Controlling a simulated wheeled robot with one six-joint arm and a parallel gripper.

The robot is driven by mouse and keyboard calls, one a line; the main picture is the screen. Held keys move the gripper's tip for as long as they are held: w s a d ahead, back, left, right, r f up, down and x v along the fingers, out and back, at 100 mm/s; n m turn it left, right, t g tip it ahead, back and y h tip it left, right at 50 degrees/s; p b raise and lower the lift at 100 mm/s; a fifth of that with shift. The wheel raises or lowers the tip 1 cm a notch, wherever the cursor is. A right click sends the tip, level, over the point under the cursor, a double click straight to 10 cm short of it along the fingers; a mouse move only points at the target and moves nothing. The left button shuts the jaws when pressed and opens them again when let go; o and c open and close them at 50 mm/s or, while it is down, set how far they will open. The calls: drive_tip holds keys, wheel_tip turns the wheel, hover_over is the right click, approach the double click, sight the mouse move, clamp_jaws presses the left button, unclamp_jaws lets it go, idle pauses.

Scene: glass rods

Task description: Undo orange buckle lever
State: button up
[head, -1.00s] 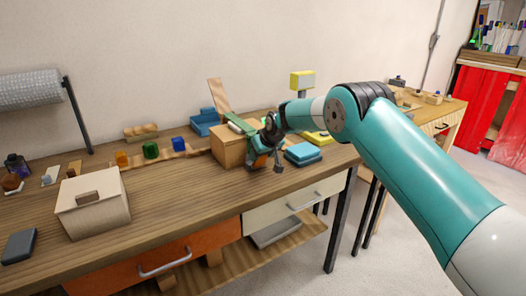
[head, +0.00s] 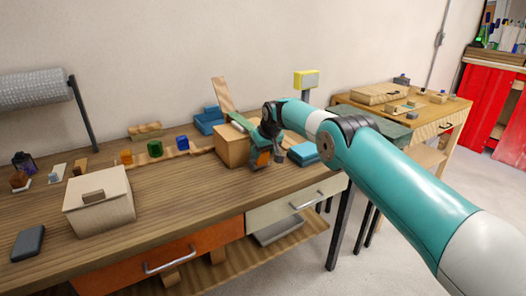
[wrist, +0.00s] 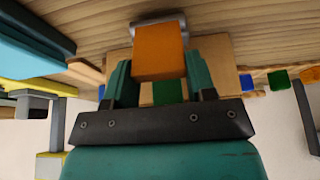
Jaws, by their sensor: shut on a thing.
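The orange buckle lever (head: 262,158) is at the right front of a wooden box (head: 230,150) on the workbench. In the wrist view the orange lever (wrist: 160,50) sits between the two green fingers of my gripper (wrist: 158,68), which is shut on it. The box (wrist: 218,60) shows behind. A green strap (head: 238,126) runs over the box top, and a green piece (wrist: 167,92) shows below the lever in the wrist view. A grey metal part (wrist: 152,26) lies just beyond the lever. My gripper (head: 267,148) partly hides the buckle in the head view.
Blue stacked pads (head: 303,153) lie close to the right of my gripper. A wooden plank (head: 223,94) tilts up behind the box. Small coloured blocks (head: 155,149) stand to the left. A lidded wooden box (head: 98,205) is at the front left. The bench front between them is clear.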

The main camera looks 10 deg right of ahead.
drive_tip(key=o, duration=0.9)
drive_tip(key=shift+a, duration=0.1)
drive_tip(key=shift+o, duration=0.2)
drive_tip(key=b+v, duration=0.2)
drive_tip(key=v, duration=1.5)
drive_tip(key=shift+b, duration=0.4)
drive_tip(key=shift+r, duration=0.15)
